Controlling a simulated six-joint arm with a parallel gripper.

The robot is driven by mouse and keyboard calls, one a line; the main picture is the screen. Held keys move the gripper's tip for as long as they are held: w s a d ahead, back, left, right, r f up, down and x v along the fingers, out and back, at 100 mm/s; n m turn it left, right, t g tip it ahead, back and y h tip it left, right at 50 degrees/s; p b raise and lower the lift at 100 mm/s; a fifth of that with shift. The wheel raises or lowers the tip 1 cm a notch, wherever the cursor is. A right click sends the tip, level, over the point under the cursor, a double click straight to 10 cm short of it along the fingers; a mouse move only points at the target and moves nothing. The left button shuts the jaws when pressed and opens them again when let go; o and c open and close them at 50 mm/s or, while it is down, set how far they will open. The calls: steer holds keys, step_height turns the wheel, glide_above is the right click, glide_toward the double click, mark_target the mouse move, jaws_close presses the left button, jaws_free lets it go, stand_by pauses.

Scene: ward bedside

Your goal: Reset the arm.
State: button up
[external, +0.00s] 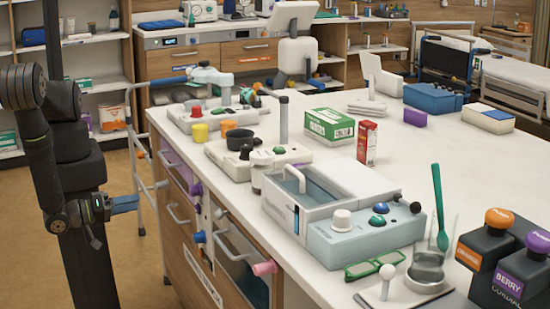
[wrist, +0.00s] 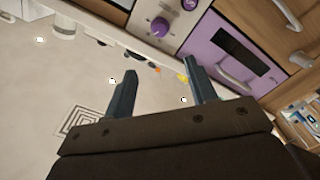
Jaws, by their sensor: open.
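My gripper (external: 126,204) hangs at the left in the external view, off the side of the counter (external: 480,170) and below its top. Its blue-grey fingers point right, toward the counter's drawer fronts. In the wrist view my gripper (wrist: 160,68) shows two fingers spread wide apart with nothing between them. It is open and empty, and touches nothing that I can see. My black arm stands at the left edge of the external view.
A grey walker frame (external: 137,165) stands close behind my gripper. Purple (external: 178,163) and wooden drawers with handles face it; a purple drawer front (wrist: 235,45) also shows in the wrist view. Devices, boxes and dispensers crowd the counter's near edge. Floor (external: 145,270) below is clear.

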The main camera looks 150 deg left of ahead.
mark_target(190, 192)
steer(key=shift+a, duration=0.15)
steer(key=shift+a, duration=6.95)
steer(key=shift+d, duration=0.1)
steer(key=shift+d, duration=0.6)
steer(key=d, duration=1.3)
steer(key=a, duration=1.7)
steer(key=shift+a, duration=0.35)
steer(key=n, duration=0.5)
steer(key=shift+n, duration=0.3)
